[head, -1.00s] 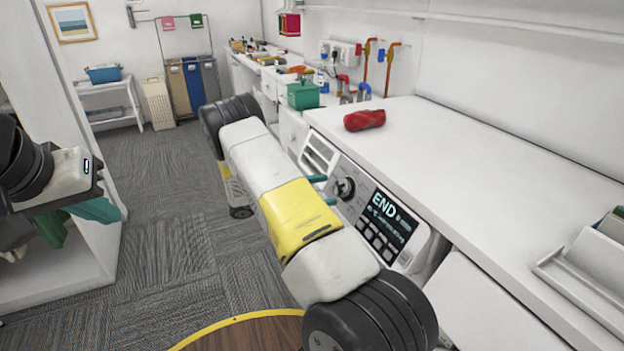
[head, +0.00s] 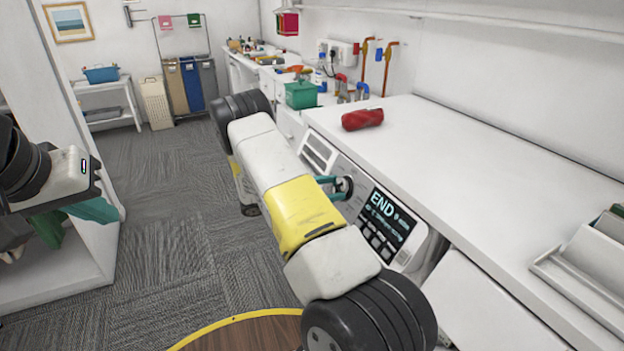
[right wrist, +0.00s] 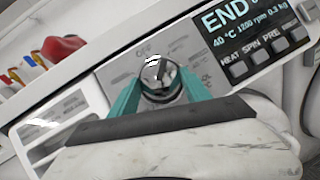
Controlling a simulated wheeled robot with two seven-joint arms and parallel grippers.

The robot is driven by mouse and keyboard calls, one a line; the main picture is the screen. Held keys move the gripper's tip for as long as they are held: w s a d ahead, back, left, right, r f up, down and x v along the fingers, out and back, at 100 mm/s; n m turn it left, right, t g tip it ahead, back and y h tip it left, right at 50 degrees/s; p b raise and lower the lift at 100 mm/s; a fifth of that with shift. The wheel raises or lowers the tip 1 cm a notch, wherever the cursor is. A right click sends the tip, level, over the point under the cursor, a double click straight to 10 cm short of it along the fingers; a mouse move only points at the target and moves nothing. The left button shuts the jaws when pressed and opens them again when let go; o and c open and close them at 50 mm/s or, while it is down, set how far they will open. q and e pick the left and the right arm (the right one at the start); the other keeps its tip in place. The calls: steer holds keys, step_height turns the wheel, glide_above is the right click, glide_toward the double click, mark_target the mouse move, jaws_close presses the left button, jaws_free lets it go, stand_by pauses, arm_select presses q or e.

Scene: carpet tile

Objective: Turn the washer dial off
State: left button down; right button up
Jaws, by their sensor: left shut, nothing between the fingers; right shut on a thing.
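The washer (head: 412,252) stands under the white counter, and its display (head: 388,218) reads END. The round dark and silver dial (head: 346,187) is left of the display. My right gripper (head: 335,188) is shut on the dial, its teal fingers on either side of it. In the right wrist view the fingers (right wrist: 160,88) grip the dial (right wrist: 158,72) from both sides. A faint label that looks like OFF is printed above it. The dial's pointer direction is hard to tell. My left gripper (head: 75,220) is shut and empty at the left, away from the washer.
A red rolled item (head: 362,119) lies on the white counter (head: 480,165) above the washer. A green box (head: 301,95) stands further back. A grey tray (head: 590,270) is at the right edge. A white shelf unit (head: 80,130) stands near my left arm. Carpet floor is clear between.

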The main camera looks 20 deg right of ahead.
steer(key=n+t, duration=0.1)
steer(key=n, duration=0.2)
steer(key=n+t, duration=0.2)
steer(key=n, duration=0.1)
steer(key=shift+s, duration=0.2)
steer(key=n+t, duration=0.1)
steer(key=n, duration=0.1)
steer(key=n+t, duration=0.2)
steer(key=n, duration=0.1)
steer(key=shift+s+n+y, duration=0.2)
steer(key=shift+n+y, duration=0.1)
steer(key=shift+n, duration=0.3)
steer(key=o, duration=1.4)
steer(key=v, duration=0.8)
steer(key=shift+d+f, duration=0.1)
